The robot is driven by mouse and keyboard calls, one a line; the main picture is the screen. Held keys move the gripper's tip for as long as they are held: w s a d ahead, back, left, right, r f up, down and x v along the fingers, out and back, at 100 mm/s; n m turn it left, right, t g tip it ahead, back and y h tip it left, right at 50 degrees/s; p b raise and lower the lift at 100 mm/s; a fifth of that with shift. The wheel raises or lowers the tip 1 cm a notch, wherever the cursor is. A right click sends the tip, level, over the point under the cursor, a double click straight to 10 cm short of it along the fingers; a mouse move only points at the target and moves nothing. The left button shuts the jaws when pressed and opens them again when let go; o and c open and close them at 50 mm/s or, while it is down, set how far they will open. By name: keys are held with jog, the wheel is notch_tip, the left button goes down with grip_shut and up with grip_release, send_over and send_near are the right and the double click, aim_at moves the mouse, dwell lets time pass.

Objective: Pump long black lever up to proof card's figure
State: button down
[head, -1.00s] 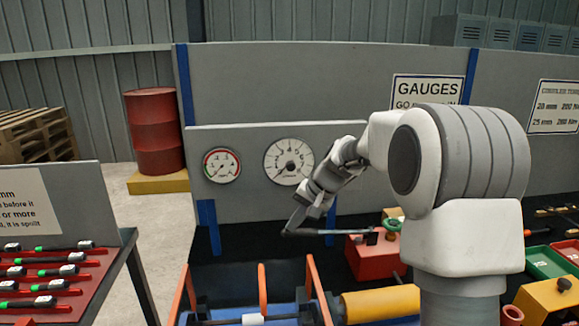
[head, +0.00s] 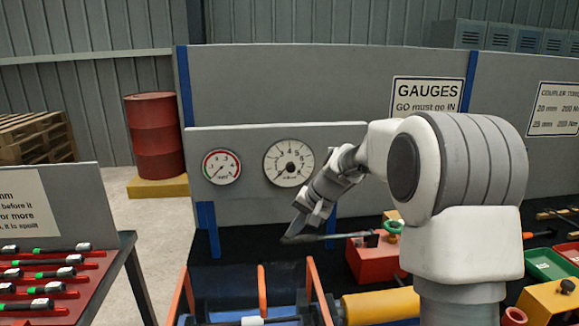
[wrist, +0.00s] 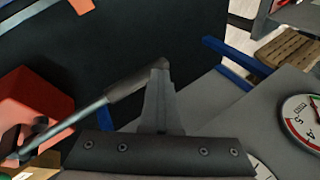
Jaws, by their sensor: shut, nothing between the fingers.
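A large white dial (head: 289,163) and a smaller red-edged dial (head: 222,167) are on the grey panel. Both needles appear to point lower left; exact readings are too small. No proof card is identifiable.
A green handwheel (head: 392,227) is at the pump. A tool rack (head: 45,285) is at the left. Dark bench top is clear left of the lever.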

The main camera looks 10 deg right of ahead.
notch_tip(320, 180, up, 10)
jog(key=d+p, duration=0.2)
jog(key=p, duration=0.5)
jog(key=shift+d+f+p, duration=0.15)
jog(key=shift+d+p, duration=0.15)
jog(key=shift+d, duration=0.1)
jog(key=shift+f, duration=0.15)
dwell(0.6)
jog(key=shift+a+f+b, duration=0.3)
jog(key=shift+f+b, duration=0.2)
jog(key=shift+a+f+b, duration=0.3)
jog(key=shift+f+b, duration=0.15)
jog(key=shift+f, duration=0.2)
